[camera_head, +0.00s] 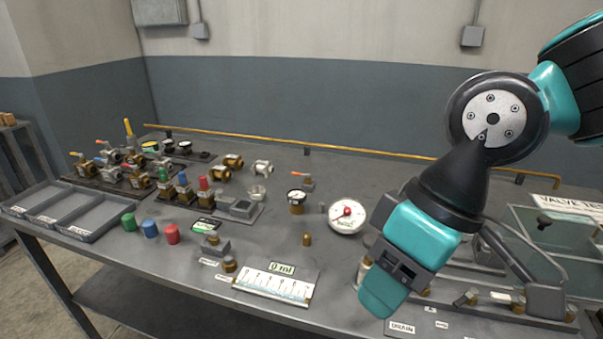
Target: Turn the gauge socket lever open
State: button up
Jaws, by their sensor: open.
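My gripper (385,285) hangs over the right part of the bench, seen from behind. Its jaws are open, and no held object is visible. My wrist hides part of the test rig (480,285) behind and below it. No label that names the gauge socket can be read, so I cannot tell which lever is its lever. A small valve with an orange lever (302,174) stands mid-bench, left of my gripper.
Grey trays (75,212) and several valves with coloured handles fill the left end. Green, blue and red caps (172,234) stand near the front edge. A white scale plate (275,283) lies at the front. A yellow pipe (330,147) runs along the back.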

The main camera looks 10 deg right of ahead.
aim_at(308, 175)
jog(key=k, duration=1.25)
jog(key=u, duration=0.5)
jog(key=i, duration=0.5)
jog(key=u, duration=0.55)
jog(key=i, duration=1.45)
jog(key=z, duration=1)
jog(key=i, duration=0.35)
jog(key=z, duration=0.3)
